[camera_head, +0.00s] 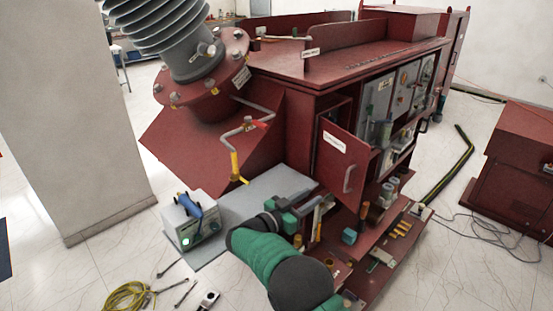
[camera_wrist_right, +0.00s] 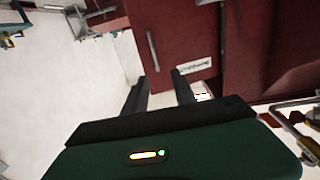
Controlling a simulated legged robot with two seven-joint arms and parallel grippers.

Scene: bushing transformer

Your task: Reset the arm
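My right arm, green and black, comes in from the bottom of the head view. Its gripper (camera_head: 316,207) is in front of the open red cabinet door, low and close to the lower shelf. In the right wrist view the two dark fingers of the right gripper (camera_wrist_right: 158,76) stand apart with nothing between them. The red cabinet door (camera_head: 341,160) has a grey handle and a white label; in the right wrist view the door (camera_wrist_right: 170,35) is beyond the fingertips. I cannot tell any contact with it. My left gripper is in neither view.
The red transformer (camera_head: 290,60) fills the centre. A grey bushing (camera_head: 170,35) rises at its left. A grey box with a green light (camera_head: 190,225) stands on the left near a grey plate (camera_head: 262,192). Small parts crowd the lower shelf (camera_head: 385,250). A yellow cable (camera_head: 127,297) lies on the floor.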

